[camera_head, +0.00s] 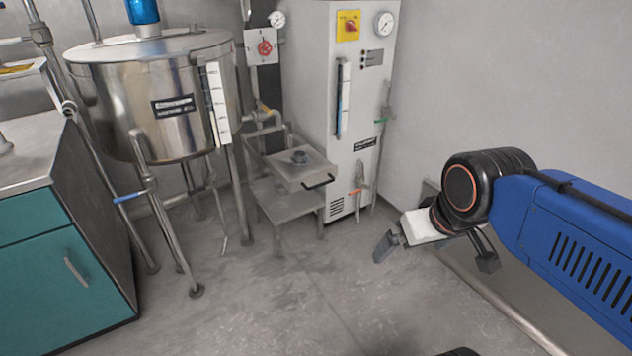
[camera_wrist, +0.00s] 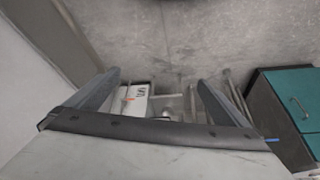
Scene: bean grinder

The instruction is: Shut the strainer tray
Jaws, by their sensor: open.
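The strainer tray (camera_head: 298,168) appears to be the shallow grey metal box on a low stand, between the steel tank and the white cabinet. It has a dark round knob on top and a black bar handle (camera_head: 318,182) on its front right side. I cannot tell how far it stands out. My gripper (camera_head: 436,256) is open and empty, in front of and to the right of the tray, well apart from it. In the wrist view, my gripper (camera_wrist: 160,88) has its fingers spread, and the stand area between them is too small to make out the tray clearly.
A steel tank (camera_head: 165,95) on legs stands at the left. A white cabinet (camera_head: 355,110) with gauge and switch stands behind the tray. A teal cupboard (camera_head: 65,260) is at the far left. The floor (camera_head: 270,290) in front of the stand is clear.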

